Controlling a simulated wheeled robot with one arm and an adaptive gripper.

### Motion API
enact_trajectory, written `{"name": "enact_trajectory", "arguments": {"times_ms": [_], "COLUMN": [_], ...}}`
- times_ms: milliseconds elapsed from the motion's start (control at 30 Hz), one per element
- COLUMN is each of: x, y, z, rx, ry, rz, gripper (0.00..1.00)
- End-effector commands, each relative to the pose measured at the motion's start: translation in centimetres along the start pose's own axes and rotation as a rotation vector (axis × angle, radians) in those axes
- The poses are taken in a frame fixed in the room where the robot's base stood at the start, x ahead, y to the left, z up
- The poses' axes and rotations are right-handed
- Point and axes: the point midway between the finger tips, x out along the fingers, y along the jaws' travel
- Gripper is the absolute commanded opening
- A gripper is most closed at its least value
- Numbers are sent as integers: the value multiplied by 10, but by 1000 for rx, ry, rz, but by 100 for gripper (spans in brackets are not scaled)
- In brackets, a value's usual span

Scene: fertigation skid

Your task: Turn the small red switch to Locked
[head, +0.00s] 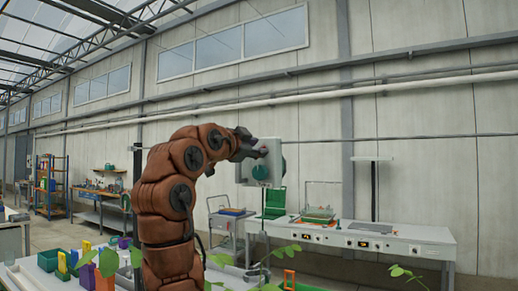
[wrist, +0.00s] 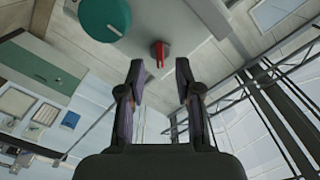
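The small red switch (wrist: 160,52) is on a light grey panel box (wrist: 195,18) in the wrist view, its lever pointing along the line between my fingers. A larger green round knob (wrist: 104,17) sits beside it on the same face. My gripper (wrist: 159,72) is open and empty, one finger on each side of the switch in the picture, with the switch just beyond the fingertips and no contact visible. In the head view my gripper (head: 247,143) is at the box's upper part; the box (head: 243,172) and the green knob (head: 261,172) show below it. No position labels are readable.
A long grey bench (head: 400,238) with small devices stands behind to the right. A wheeled cart (head: 230,230) is behind the box. A nearer table with coloured blocks and a green bin (head: 48,260) lies at lower left. Green plant leaves (head: 285,250) rise in front.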

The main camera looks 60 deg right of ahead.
Motion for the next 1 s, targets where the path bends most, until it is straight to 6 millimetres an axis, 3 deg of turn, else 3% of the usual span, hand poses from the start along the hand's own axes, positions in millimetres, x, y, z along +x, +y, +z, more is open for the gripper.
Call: {"name": "enact_trajectory", "arguments": {"times_ms": [300,500,700,1000], "x": [-61,-89,-100,-100], "y": [0,-1,0,0], "z": [0,-1,-1,0], "rx": [2,2,2,1], "ry": [-1,1,2,1], "rz": [-3,-4,-3,-2], "gripper": [34,34,34,34]}}
